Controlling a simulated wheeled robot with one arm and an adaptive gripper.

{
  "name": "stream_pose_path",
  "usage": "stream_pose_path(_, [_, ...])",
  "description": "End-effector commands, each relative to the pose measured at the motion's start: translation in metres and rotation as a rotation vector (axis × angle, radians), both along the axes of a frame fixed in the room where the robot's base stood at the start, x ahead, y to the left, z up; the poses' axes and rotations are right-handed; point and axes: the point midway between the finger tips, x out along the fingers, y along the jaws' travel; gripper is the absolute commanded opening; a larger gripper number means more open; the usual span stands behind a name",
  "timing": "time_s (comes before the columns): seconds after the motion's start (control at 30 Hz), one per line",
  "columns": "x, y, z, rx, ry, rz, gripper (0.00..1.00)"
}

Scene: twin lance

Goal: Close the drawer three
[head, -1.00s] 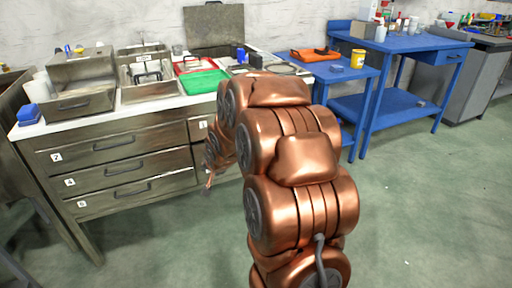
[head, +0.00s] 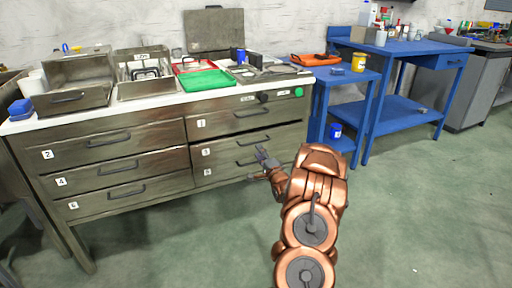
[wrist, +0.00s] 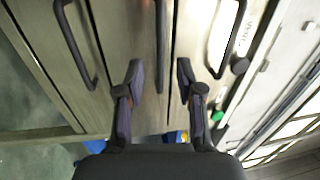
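Drawer three (head: 225,153) is the middle drawer in the right column of the metal workbench, with a "3" label at its left. A dark gap along its top edge suggests it stands slightly out; how far, I cannot tell. Its dark handle (head: 253,142) also shows in the wrist view (wrist: 161,45). My gripper (head: 264,155) is in front of the right column. In the wrist view my gripper (wrist: 162,80) is open and empty, its fingers spread on either side of the handle's line. I cannot tell whether it touches the front.
Drawer one (head: 225,121) is above and the lowest right drawer (head: 222,172) is below. Trays, including a green one (head: 206,80), stand on the bench top (head: 160,101). A blue table (head: 345,76) stands to the right. The green floor in front is open.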

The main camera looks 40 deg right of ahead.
Motion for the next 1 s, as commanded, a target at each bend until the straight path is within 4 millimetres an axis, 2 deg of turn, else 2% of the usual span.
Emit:
stream_pose_path(0.03, [-0.005,-0.005,-0.006,0.012,-0.020,-0.002,0.37])
stream_pose_path(0.13, [-0.009,-0.009,-0.007,0.024,-0.053,0.001,0.37])
stream_pose_path(0.27, [-0.005,-0.012,-0.004,0.026,-0.066,0.003,0.37])
stream_pose_path(0.7, [0.044,-0.028,0.006,0.024,-0.065,0.004,0.37])
stream_pose_path(1.0, [0.061,-0.034,0.010,0.025,-0.063,0.003,0.37])
